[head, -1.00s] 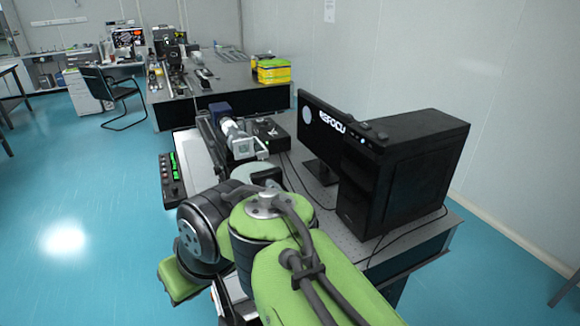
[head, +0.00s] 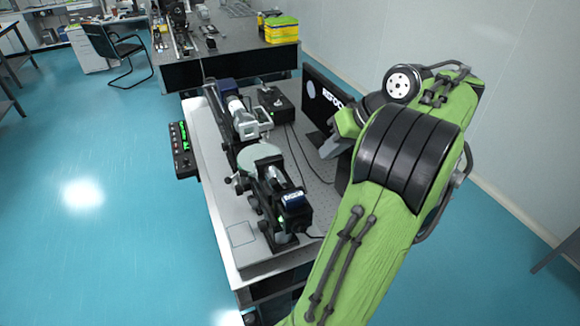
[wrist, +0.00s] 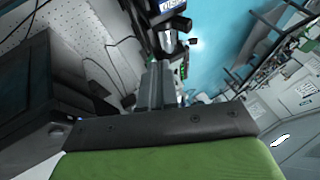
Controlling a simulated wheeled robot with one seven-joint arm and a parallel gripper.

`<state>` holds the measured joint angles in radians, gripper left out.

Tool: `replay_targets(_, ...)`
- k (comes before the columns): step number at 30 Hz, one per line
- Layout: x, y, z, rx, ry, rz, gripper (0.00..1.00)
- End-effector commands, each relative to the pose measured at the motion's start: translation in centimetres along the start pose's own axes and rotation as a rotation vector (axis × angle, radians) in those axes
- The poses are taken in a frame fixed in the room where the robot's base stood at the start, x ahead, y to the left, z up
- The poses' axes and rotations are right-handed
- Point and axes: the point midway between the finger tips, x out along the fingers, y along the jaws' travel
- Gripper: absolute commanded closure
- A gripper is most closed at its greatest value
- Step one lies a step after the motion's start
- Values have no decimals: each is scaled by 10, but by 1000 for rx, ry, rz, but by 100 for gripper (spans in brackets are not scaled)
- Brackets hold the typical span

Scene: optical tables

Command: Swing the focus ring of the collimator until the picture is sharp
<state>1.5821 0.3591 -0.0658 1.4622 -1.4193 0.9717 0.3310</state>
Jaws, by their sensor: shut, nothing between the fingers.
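A light tube with a dark blue end, apparently the collimator (head: 237,108), lies along a rail on the near optical table in the head view. Its focus ring is too small to tell apart. The monitor (head: 318,105) shows white letters and a pale disc, partly hidden by my arm. My gripper (wrist: 156,78) is shut and empty, pointing toward the black unit but apart from it.
A round pale green plate (head: 259,155) sits between tube and black unit. A black box (head: 272,103) and cables lie right of the rail. A button panel (head: 181,148) is at the table's left edge.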

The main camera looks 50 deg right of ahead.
Motion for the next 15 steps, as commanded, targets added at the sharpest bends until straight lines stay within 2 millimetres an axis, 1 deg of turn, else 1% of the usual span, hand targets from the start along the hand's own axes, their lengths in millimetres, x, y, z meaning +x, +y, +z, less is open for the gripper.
replay_targets(1, 18, 3, 4, -2, -2, -3, 100)
replay_targets(6, 59, 4, 6, -3, -4, -3, 100)
replay_targets(13, 108, 3, 6, -3, -3, -2, 100)
replay_targets(15, 113, -11, 6, -6, -2, -1, 100)
